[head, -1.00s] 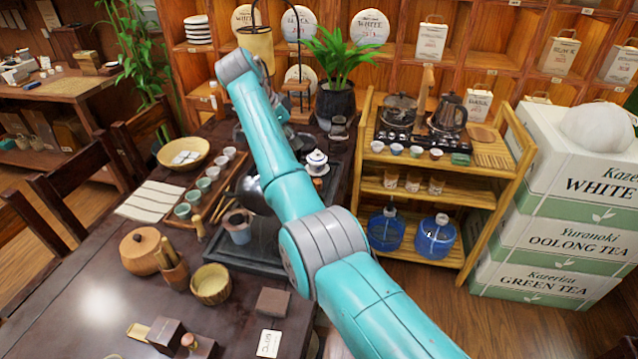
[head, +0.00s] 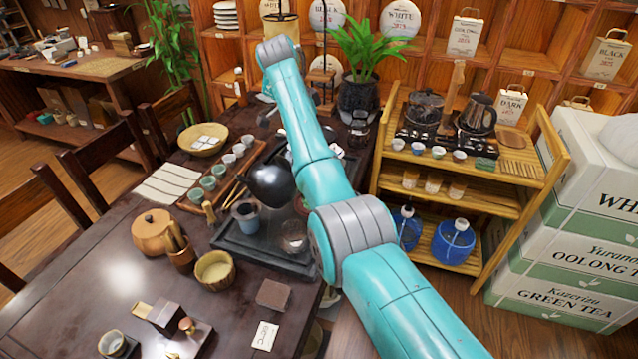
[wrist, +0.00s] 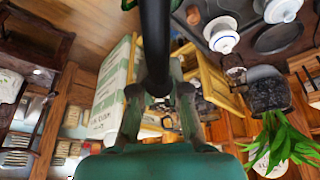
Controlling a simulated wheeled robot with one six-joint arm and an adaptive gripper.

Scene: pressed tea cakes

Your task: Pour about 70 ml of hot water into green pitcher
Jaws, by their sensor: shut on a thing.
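A dark round kettle (head: 270,185) shows left of my arm in the head view, over the tea tray (head: 262,258). My gripper (wrist: 158,97) is shut on its black handle (wrist: 155,45) in the wrist view; the arm hides the gripper in the head view. A small blue-grey pitcher-like vessel (head: 245,218) stands on the tray just below and left of the kettle in the picture. I cannot tell whether it is the green pitcher. No water stream shows. The kettle's exact tilt and height are unclear.
A clear glass vessel (head: 293,238) stands on the tray. Small green and white cups (head: 208,183) line a wooden board at left. A white lidded bowl (wrist: 222,38) shows in the wrist view. A wooden bowl (head: 214,270) and lidded jar (head: 151,232) stand nearer.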

